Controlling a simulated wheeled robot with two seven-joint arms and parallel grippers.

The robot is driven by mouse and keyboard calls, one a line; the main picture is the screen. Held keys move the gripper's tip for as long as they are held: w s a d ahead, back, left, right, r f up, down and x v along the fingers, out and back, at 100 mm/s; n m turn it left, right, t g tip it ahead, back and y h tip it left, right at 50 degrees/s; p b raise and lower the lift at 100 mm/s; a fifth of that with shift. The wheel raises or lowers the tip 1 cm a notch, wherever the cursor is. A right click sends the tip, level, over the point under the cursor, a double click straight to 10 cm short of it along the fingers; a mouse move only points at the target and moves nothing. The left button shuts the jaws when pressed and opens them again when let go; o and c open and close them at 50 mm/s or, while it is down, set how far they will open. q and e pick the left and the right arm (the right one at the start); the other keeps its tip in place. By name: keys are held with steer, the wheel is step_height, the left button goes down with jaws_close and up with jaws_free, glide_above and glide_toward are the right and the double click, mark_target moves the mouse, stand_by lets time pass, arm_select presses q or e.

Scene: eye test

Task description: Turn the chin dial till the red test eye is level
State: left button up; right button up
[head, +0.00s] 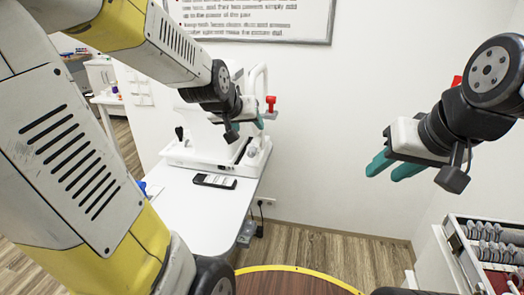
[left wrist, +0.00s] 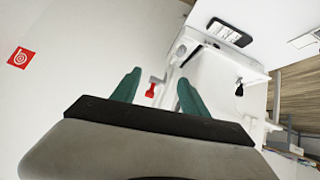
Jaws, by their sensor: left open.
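A white eye-test instrument (head: 213,140) stands on the white table, with a curved white head frame (head: 262,80) at its right. A small red part (head: 271,103) sits on the frame's post; it also shows in the left wrist view (left wrist: 151,90), between the finger lines. I cannot tell whether it is the test eye or the dial. My left gripper (head: 260,122) is close to the post, just below left of the red part in the head view, open, with nothing seen held. My right gripper (head: 394,168) is open and empty, off to the right. No dial is clearly visible.
A phone-like device (head: 214,181) lies on the white table (head: 195,215). A lens case (head: 490,245) stands at lower right. A round brown tabletop with a yellow rim (head: 290,269) is at the bottom. A text board (head: 255,15) hangs on the wall. Open space lies between the grippers.

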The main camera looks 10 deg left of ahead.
arm_select(q)
steer(key=w+a+f+n+t+y, duration=0.1)
steer(key=w+f, duration=0.2)
steer(key=w, duration=0.3)
steer(key=w+a+f+t, duration=0.1)
steer(key=w+a+f, duration=0.15)
steer(key=w, duration=0.25)
steer(key=t, duration=0.4)
glide_above(251, 155)
steer(key=f+v, duration=0.1)
steer(key=v, duration=0.4)
step_height(251, 155, down, 13)
step_height(251, 155, down, 6)
steer(key=s+t, duration=0.2)
steer(key=w, duration=0.7)
steer(key=shift+w+f, duration=0.15)
steer(key=shift+w, duration=0.05)
jaws_close()
